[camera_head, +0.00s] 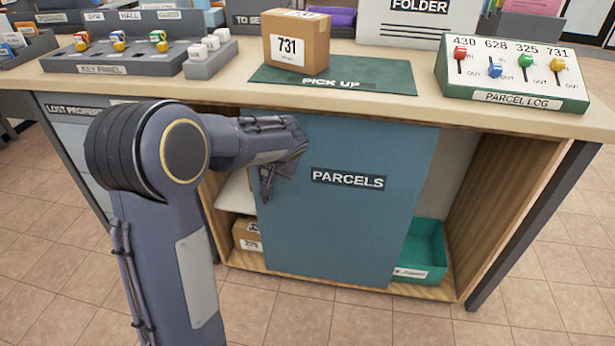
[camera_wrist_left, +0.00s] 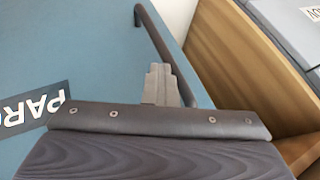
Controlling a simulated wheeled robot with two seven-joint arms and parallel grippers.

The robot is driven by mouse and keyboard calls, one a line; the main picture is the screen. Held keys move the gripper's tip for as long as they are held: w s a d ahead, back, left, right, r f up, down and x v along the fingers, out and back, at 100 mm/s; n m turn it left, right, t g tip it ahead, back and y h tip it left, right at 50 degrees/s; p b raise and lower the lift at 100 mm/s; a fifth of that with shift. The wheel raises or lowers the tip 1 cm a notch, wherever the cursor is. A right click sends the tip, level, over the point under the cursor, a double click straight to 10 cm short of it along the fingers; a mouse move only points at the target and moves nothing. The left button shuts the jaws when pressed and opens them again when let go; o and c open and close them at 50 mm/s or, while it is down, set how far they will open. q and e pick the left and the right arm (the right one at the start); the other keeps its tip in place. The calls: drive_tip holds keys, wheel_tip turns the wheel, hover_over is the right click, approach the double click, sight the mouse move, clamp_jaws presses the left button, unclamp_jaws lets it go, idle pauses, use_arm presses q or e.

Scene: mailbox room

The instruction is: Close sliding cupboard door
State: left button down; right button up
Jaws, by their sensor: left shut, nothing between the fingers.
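The blue sliding door (camera_head: 345,220), labelled PARCELS, covers the middle of the cupboard (camera_head: 505,215) under the counter. Openings show on both sides of it. My left gripper (camera_head: 267,182) is at the door's left edge, shut and empty. In the left wrist view its fingers (camera_wrist_left: 160,82) are beside a dark bar handle (camera_wrist_left: 158,35) on the blue door (camera_wrist_left: 80,45); I cannot tell whether they touch it. My forearm hides part of the left opening. My right gripper is not in view.
A cardboard parcel (camera_head: 247,237) sits inside the left opening and a green bin (camera_head: 425,250) inside the right. On the counter (camera_head: 215,98) are a box marked 731 (camera_head: 297,40), a green pick-up mat (camera_head: 395,77) and a parcel log panel (camera_head: 512,75).

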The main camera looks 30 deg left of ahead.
use_arm(q)
drive_tip(key=s+a+p, duration=0.1)
drive_tip(key=s+a, duration=0.1)
drive_tip(key=a, duration=0.6)
drive_tip(key=s+a+p, duration=0.1)
drive_tip(key=s+a, duration=0.1)
drive_tip(key=a, duration=0.6)
drive_tip(key=shift+s+a+p, duration=0.2)
drive_tip(key=shift+s+p, duration=0.1)
drive_tip(key=shift+s, duration=0.05)
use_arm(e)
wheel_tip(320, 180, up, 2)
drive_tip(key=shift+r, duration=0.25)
use_arm(q)
drive_tip(key=shift+a+r, duration=0.1)
drive_tip(key=shift+r, duration=0.05)
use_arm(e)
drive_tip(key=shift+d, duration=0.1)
